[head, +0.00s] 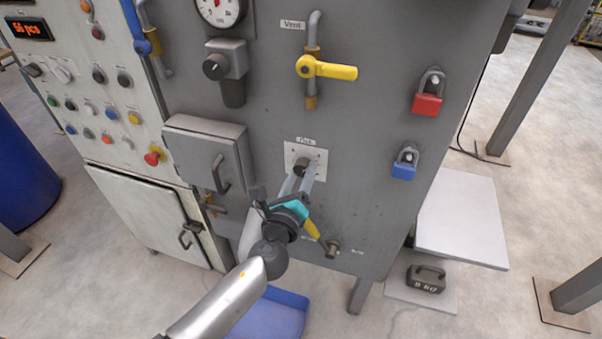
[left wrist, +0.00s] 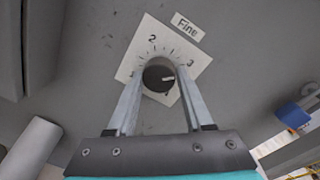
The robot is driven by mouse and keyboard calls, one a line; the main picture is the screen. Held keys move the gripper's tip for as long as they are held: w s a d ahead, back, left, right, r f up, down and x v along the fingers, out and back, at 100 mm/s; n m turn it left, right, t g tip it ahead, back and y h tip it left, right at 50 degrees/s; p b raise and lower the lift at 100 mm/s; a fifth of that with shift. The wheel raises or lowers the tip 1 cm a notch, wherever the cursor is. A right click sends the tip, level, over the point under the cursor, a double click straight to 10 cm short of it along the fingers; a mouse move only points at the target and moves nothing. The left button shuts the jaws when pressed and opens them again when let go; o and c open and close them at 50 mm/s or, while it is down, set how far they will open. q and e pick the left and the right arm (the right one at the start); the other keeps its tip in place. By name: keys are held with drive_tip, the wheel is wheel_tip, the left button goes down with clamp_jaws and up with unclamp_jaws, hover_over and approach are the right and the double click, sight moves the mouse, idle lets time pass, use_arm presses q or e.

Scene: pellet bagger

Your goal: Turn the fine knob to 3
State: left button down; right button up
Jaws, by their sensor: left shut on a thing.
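The fine knob (left wrist: 158,76) is a dark round knob on a white square dial plate (left wrist: 128,68) under a "Fine" label (left wrist: 187,27). The numbers 2 and 3 show on the plate. A light mark on the knob's face points right, roughly toward the 3; exact alignment is hard to tell. My left gripper (left wrist: 160,70) is shut on the knob, one finger on each side. In the head view, the knob (head: 302,164) is partly hidden by my left gripper (head: 304,173), which reaches up from below. My right gripper is not in view.
A yellow-handled vent valve (head: 328,69) is above the knob. A grey box with a handle (head: 206,153) is to the left. Red (head: 427,104) and blue (head: 404,170) padlocks hang to the right. A blue bin (head: 275,316) is below, and a small pipe fitting (head: 332,247) is low on the panel.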

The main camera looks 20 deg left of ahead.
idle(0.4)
use_arm(q)
drive_tip(key=shift+c, duration=1.5)
unclamp_jaws()
drive_tip(key=s+b, duration=0.1)
drive_tip(key=s, duration=1.4)
drive_tip(key=shift+d+r, duration=0.15)
drive_tip(key=shift+r, duration=0.1)
drive_tip(key=shift+s+f, duration=0.1)
drive_tip(key=shift+f, duration=0.05)
